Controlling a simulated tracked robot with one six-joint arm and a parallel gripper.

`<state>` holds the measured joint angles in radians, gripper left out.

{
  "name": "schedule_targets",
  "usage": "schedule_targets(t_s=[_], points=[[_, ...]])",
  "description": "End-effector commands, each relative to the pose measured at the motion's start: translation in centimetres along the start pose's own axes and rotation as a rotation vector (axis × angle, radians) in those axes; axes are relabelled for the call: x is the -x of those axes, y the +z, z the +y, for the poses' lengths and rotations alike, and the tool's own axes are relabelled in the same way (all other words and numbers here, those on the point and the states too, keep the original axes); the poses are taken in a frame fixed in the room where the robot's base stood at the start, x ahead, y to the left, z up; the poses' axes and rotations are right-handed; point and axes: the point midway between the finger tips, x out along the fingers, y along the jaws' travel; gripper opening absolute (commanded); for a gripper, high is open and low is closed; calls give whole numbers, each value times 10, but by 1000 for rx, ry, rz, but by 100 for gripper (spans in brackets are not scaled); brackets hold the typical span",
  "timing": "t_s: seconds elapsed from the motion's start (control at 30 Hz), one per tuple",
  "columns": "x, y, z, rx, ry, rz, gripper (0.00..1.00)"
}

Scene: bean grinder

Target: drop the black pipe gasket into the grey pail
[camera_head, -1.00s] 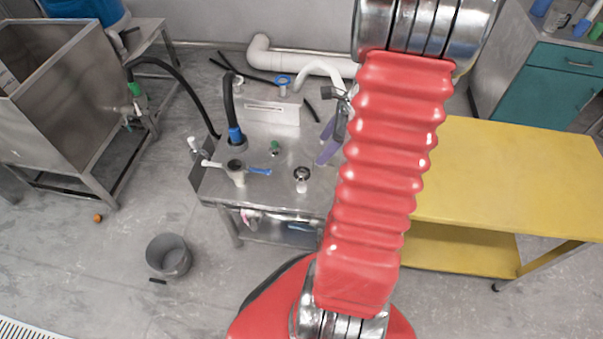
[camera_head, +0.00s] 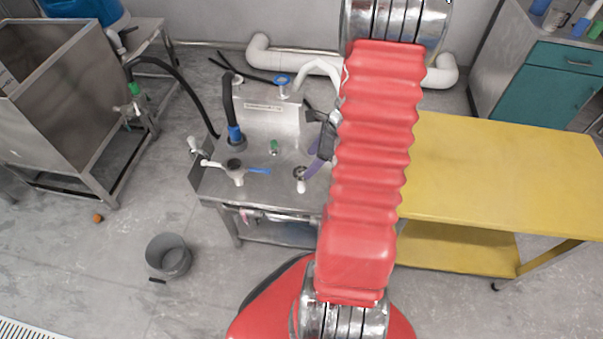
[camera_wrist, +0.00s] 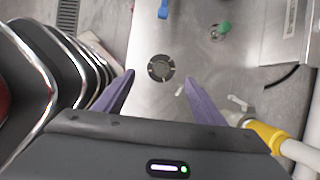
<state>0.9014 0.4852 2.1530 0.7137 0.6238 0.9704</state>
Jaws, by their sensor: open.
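A dark round ring with a lighter centre and pale marks, which looks like the black pipe gasket (camera_wrist: 161,68), lies on the steel table top. It also shows in the head view (camera_head: 299,172), just left of my gripper. My gripper (camera_wrist: 160,77) is open and empty. Its purple fingers point toward the ring in the wrist view, one tip on either side of it in the picture. I cannot tell how high the fingers are above the table. The grey pail (camera_head: 168,256) stands upright on the floor, left of and in front of the steel table.
The steel table (camera_head: 215,185) carries a black hose (camera_head: 229,100), a blue-handled valve (camera_head: 258,170), a green knob (camera_head: 274,146) and a steel box (camera_head: 268,122). A yellow table (camera_head: 500,165) stands to the right. The floor around the pail is mostly clear.

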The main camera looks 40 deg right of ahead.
Motion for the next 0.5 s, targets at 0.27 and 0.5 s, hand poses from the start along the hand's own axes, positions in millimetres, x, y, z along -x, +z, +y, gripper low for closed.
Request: schedule_targets(t_s=[0.27,0.5], points=[[0,0,0,0,0,0,64],[-17,0,0,-2,3,0,64]])
